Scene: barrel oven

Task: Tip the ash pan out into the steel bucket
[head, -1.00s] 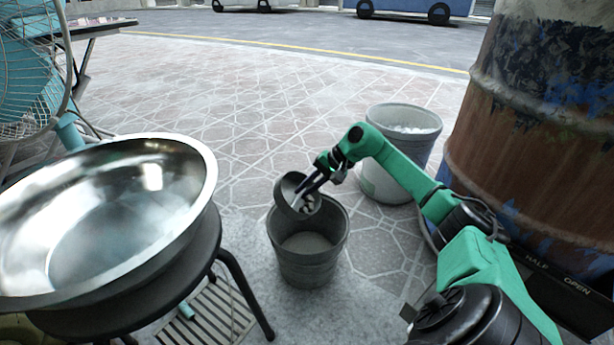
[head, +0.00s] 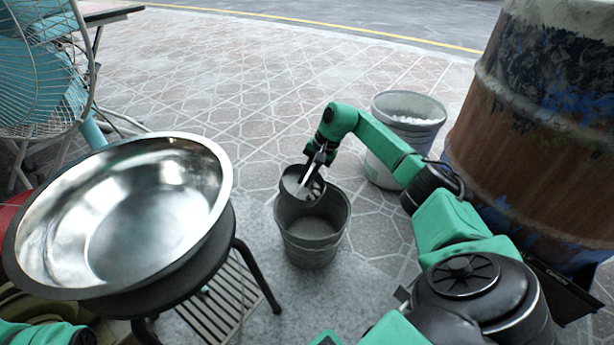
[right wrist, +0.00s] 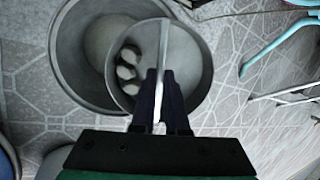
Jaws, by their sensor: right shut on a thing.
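The ash pan (head: 290,182) is a small round grey pan with several pale lumps and ash inside. My right gripper (head: 318,160) is shut on its light bar handle. The pan hangs over the far left rim of the steel bucket (head: 315,255). In the right wrist view the pan (right wrist: 195,75) overlaps the bucket's rim (right wrist: 60,80), with the lumps at its left side and the handle between my fingers (right wrist: 160,80). The bucket stands upright with grey ash-like material at its bottom. Whether pan and bucket touch is unclear. My left gripper is out of view.
A second bucket (head: 385,170) with white contents stands behind my right arm. The rusty barrel (head: 540,130) is at right. A shiny steel basin (head: 215,190) sits on a black stool (head: 250,255) at left, near the bucket. A fan (head: 40,70) stands far left.

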